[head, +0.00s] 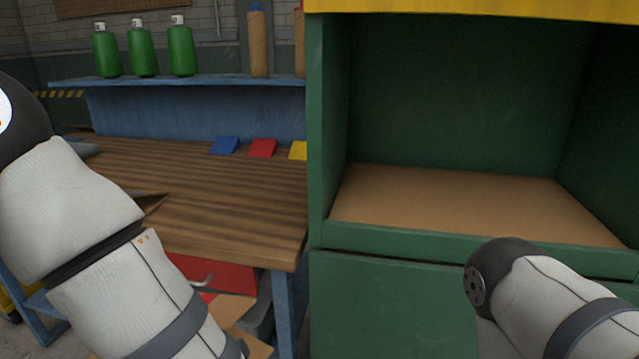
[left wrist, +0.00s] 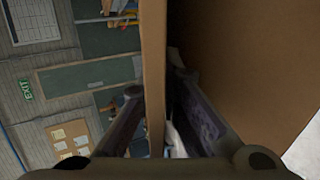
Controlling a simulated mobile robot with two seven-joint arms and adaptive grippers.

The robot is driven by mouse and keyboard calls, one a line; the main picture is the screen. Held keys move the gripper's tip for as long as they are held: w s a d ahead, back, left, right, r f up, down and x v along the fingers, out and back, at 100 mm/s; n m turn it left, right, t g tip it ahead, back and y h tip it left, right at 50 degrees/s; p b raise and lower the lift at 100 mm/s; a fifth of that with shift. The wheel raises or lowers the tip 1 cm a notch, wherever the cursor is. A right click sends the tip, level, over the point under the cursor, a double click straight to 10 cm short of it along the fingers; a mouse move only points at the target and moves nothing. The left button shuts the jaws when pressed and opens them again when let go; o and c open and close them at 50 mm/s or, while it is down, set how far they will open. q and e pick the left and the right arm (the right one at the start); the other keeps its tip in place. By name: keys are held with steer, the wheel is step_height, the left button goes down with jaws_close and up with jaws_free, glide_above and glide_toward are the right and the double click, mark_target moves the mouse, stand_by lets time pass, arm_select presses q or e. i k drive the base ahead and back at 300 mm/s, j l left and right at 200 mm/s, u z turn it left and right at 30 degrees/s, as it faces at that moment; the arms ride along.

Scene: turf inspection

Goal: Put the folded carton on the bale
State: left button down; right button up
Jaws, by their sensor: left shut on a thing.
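The folded carton (left wrist: 153,60) shows in the left wrist view as a thin brown cardboard edge. My left gripper (left wrist: 155,100) is shut on it, with one finger on each side. A broad brown surface (left wrist: 240,70) fills the right of that view; I cannot tell if it belongs to the same carton. My left gripper is out of the head view. My right arm enters at lower right, but its gripper is not in view.
The green frame (head: 328,130) has a front lip below the opening and a yellow edge above. A wooden bench (head: 220,200) stands to its left, with blue, red and yellow pieces at its back. Green bottles (head: 142,52) stand on the shelf. Cardboard shows below the bench.

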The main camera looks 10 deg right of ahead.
mark_target(522, 202)
steer(key=k+l, duration=0.1)
steer(key=l, duration=0.35)
steer(key=k+l, duration=0.1)
steer(key=l, duration=0.75)
steer(key=k+l, duration=0.15)
steer(key=l, duration=0.3)
steer(key=k+l, duration=0.1)
steer(key=l, duration=0.35)
steer(key=k+l, duration=0.1)
steer(key=l, duration=0.35)
steer(key=k+l, duration=0.1)
steer(key=l, duration=0.35)
steer(key=i+u, duration=0.05)
